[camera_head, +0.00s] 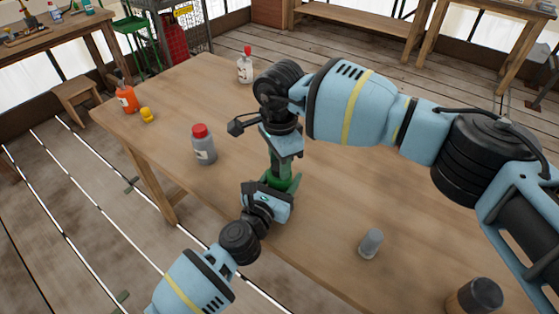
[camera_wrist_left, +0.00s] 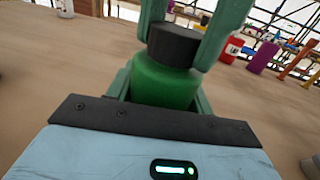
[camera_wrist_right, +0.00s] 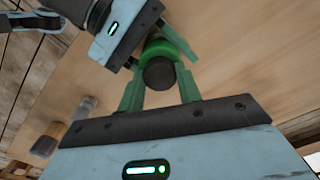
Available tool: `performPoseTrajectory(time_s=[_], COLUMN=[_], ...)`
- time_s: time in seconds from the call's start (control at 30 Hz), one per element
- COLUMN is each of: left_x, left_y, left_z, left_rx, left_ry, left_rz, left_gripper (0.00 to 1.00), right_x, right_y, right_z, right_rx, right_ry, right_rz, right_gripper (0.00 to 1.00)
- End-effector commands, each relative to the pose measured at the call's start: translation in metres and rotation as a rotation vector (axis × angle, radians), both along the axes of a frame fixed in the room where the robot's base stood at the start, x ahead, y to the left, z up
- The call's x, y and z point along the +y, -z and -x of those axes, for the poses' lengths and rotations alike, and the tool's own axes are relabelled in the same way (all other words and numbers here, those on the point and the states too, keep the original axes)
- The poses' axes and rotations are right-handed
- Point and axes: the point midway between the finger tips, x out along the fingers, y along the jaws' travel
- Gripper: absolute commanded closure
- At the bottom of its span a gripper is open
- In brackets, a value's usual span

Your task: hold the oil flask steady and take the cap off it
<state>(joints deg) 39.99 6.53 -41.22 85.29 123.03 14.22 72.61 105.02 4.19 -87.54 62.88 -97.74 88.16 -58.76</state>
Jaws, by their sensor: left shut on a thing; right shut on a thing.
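The oil flask is a green bottle (camera_wrist_left: 160,86) with a black cap (camera_wrist_left: 174,45), standing on the wooden table near its front edge. In the head view the flask (camera_head: 284,183) is mostly hidden by my grippers. My left gripper (camera_head: 276,188) is shut on the flask's green body from the near side, a finger on either side. My right gripper (camera_head: 283,170) reaches down from above and is shut on the black cap, which also shows between its fingers in the right wrist view (camera_wrist_right: 158,74). The cap sits on the flask's top; I cannot tell whether it has turned.
On the table stand a grey bottle with a red cap (camera_head: 204,150), an orange bottle (camera_head: 128,101), a small yellow object (camera_head: 147,115) and a white bottle (camera_head: 245,72). A grey cylinder (camera_head: 370,244) and a dark-topped jar (camera_head: 475,298) stand at the right front.

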Motion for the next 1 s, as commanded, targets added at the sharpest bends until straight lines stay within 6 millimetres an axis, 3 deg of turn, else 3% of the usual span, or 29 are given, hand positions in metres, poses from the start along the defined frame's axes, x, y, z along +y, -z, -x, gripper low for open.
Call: performPoseTrajectory(time_s=[0.3, 0.5, 1.0], left_x=[0.0000, 0.0001, 0.0001], left_y=[0.0008, 0.0008, 0.0007], left_z=[0.0001, 0.0000, 0.0000], left_rx=[0.001, 0.001, 0.001], left_ry=[0.000, 0.000, 0.000], left_rz=[0.000, 0.000, 0.000], left_gripper=[1.00, 1.00, 1.00], right_x=[0.0003, 0.0003, 0.0003], right_y=[-0.0004, -0.0004, -0.0004], right_z=[0.0006, 0.0007, 0.0009], right_rx=[0.001, 0.002, 0.002], right_ry=[-0.503, -0.704, -0.702], right_rz=[-0.001, -0.001, -0.001], right_gripper=[0.93, 0.93, 0.93])
